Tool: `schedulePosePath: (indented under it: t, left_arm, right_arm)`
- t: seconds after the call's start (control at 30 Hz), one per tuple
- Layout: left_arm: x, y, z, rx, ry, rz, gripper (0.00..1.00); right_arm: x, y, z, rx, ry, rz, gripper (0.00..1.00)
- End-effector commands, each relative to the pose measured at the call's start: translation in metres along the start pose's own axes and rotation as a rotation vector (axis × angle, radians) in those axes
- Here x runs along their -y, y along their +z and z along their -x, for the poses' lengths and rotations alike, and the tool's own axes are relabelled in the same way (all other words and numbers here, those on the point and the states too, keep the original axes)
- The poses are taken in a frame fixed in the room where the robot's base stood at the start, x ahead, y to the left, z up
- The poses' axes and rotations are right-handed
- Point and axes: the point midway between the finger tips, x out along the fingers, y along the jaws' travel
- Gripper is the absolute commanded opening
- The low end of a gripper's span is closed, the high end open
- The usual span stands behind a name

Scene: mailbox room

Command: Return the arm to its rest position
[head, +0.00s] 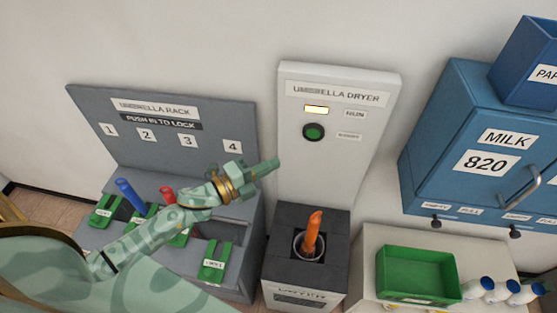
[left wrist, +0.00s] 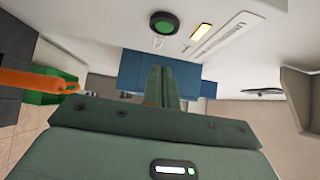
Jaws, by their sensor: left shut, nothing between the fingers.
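My left gripper (head: 268,168) is shut and empty. In the head view my left arm (head: 175,217) reaches in from the left across the umbrella rack (head: 240,225), and the gripper points right, in front of the umbrella dryer (head: 360,120). The shut fingers also show in the left wrist view (left wrist: 162,88). The fingertips look apart from the green dryer button (head: 313,132); the exact gap cannot be told. An amber lamp (head: 316,110) is lit above the button. An orange umbrella handle (head: 312,232) stands in the dryer's opening, below the gripper. My right gripper is not in view.
The rack holds a blue handle (head: 131,195) and a red handle (head: 168,194), with green latches beside the slots. A blue milk box (head: 450,130) hangs at right. Below it are a green tray (head: 420,290) and white bottles (head: 500,290) on a pale counter.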

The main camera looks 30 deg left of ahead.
Motion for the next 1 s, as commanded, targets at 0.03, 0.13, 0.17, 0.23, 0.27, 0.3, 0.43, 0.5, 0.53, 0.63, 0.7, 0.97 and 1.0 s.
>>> schedulePosePath:
  t: [0.03,0.13,0.17,0.23,0.27,0.3,0.43,0.5,0.53,0.63,0.7,0.97,1.0]
  left_arm:
    - [0.0,0.0,0.001,0.0,-0.001,0.0,0.0]
    - [0.0,0.0,0.001,-0.001,-0.001,0.0,0.0]
    - [0.0,0.0,0.001,-0.001,-0.001,0.0,0.0]
    - [0.0,0.0,0.001,-0.001,-0.001,0.0,0.0]
    - [0.0,0.0,0.001,-0.001,-0.001,0.0,0.0]
    - [0.0,0.0,0.001,-0.001,-0.001,0.0,0.0]
    - [0.0,0.0,0.001,0.0,-0.001,0.0,0.0]
    - [0.0,0.0,0.001,0.0,0.0,0.0,0.0]
    - [0.0,0.0,0.001,0.0,0.0,0.0,0.0]
    - [0.0,0.0,0.001,0.0,0.0,0.0,0.0]
    - [0.0,0.0,0.001,0.001,0.0,0.001,0.0]
    - [0.002,0.005,0.012,0.267,0.063,0.157,0.0]
    - [0.001,0.007,0.02,0.356,0.091,0.216,0.0]
  right_arm:
    - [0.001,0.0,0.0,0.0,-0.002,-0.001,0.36]
    - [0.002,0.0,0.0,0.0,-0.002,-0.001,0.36]
    - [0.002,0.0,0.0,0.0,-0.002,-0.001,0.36]
    - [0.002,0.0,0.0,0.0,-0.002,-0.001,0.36]
    - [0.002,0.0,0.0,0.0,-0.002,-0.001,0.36]
    - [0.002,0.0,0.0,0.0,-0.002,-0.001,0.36]
    - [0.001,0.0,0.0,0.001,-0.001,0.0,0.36]
    - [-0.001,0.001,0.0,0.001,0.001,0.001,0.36]
    - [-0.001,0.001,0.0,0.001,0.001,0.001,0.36]
    - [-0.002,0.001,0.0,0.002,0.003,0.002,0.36]
    - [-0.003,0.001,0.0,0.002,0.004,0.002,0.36]
    - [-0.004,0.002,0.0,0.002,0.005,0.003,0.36]
    - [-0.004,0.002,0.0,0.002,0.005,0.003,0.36]
